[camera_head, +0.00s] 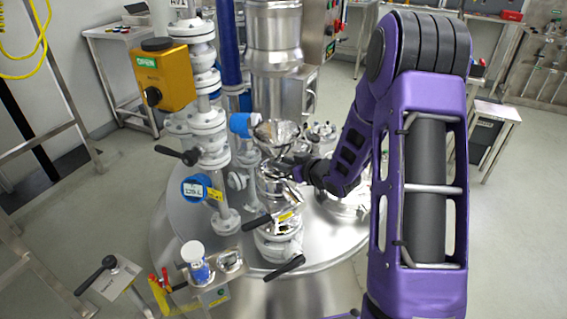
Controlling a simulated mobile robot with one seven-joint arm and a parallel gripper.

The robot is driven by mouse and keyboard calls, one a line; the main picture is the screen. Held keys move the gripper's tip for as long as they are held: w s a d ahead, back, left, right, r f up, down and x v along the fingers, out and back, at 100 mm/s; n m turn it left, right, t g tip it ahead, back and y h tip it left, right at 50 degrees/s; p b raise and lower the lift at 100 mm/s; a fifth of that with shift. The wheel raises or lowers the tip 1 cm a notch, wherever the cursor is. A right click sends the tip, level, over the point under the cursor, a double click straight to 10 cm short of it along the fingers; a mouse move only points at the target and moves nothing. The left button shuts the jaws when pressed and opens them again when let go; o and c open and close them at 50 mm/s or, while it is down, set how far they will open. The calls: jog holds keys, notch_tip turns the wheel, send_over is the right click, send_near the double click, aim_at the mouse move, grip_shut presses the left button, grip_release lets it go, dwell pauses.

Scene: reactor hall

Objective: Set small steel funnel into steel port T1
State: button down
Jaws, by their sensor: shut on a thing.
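The small steel funnel (277,131) is a shiny cone, seen near the middle of the head view, above the reactor lid. My gripper (287,161) reaches in from the right and is shut on it, with the fingers mostly lost among shiny metal. A steel port (270,186) stands directly below on the lid, with a black-handled valve and a yellow tag under it. The tag is too small to read, so I cannot tell whether this is T1. The funnel's lower end is hidden, and I cannot tell whether it touches the port.
White flanged piping (205,125) with a yellow box (162,74) and black handles stands close on the left. A thick steel column (274,45) rises behind. Other fittings (322,135) stand behind my arm.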

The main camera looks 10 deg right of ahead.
jog(key=shift+f, duration=0.5)
dwell(0.3)
jog(key=c, duration=0.6)
grip_release()
jog(key=p+v, duration=0.2)
jog(key=v, duration=1.5)
jog(key=shift+s+p, duration=0.2)
jog(key=shift+p, duration=0.1)
jog(key=shift+d, duration=0.15)
